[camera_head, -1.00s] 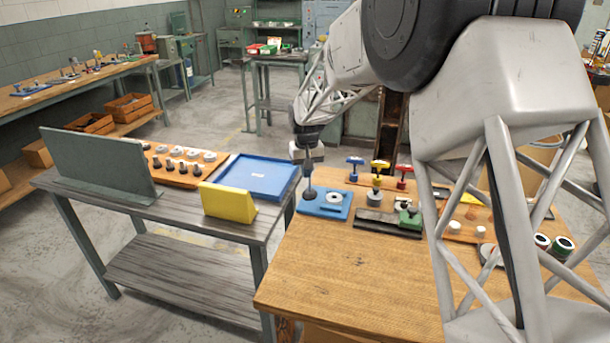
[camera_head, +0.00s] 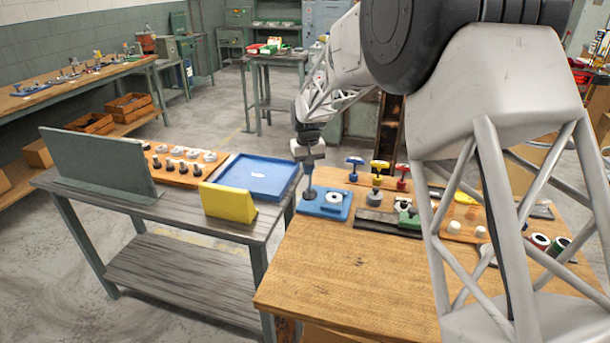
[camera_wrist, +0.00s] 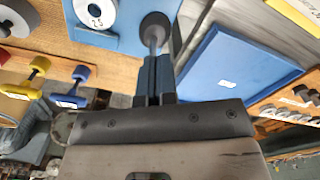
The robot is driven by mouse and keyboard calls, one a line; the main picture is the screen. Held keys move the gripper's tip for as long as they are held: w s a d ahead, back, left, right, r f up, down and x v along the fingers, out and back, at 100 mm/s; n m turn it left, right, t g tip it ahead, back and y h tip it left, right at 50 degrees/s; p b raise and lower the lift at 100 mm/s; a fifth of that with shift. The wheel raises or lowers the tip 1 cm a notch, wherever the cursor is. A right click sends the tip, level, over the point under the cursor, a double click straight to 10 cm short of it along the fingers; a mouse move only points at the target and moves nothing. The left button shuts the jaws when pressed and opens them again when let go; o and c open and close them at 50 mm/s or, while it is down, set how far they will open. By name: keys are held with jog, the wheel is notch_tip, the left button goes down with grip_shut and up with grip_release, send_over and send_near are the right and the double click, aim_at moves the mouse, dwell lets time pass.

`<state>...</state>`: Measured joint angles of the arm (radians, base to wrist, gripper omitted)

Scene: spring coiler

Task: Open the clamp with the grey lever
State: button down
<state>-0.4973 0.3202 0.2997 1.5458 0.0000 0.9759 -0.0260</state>
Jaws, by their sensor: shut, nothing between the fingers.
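A blue plate (camera_head: 338,208) lies at the left back corner of the wooden bench and carries a pale ring-shaped disc (camera_head: 333,197). In the wrist view the disc (camera_wrist: 97,12) is marked 25. Beside it, a grey round part with a short grey stem (camera_wrist: 154,29), seemingly the grey lever, stands at the plate's edge. My gripper (camera_wrist: 153,62) is shut, its fingertips at the stem's near end. Whether they touch it I cannot tell. In the head view my gripper (camera_head: 309,180) points down over the plate's left side. The clamp's jaw position is not clear.
Blue (camera_head: 354,163), yellow (camera_head: 380,167) and red (camera_head: 402,172) T-handles stand to the right of the plate. A dark block with a green part (camera_head: 408,217) lies in front of them. A blue tray (camera_head: 258,190) sits on the neighbouring table. The bench front is clear.

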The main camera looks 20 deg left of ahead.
jog(key=shift+w, duration=0.8)
jog(key=shift+w+f, duration=0.2)
jog(key=shift+w, duration=0.4)
jog(key=shift+s, duration=0.25)
jog(key=shift+s, duration=0.3)
dwell(0.3)
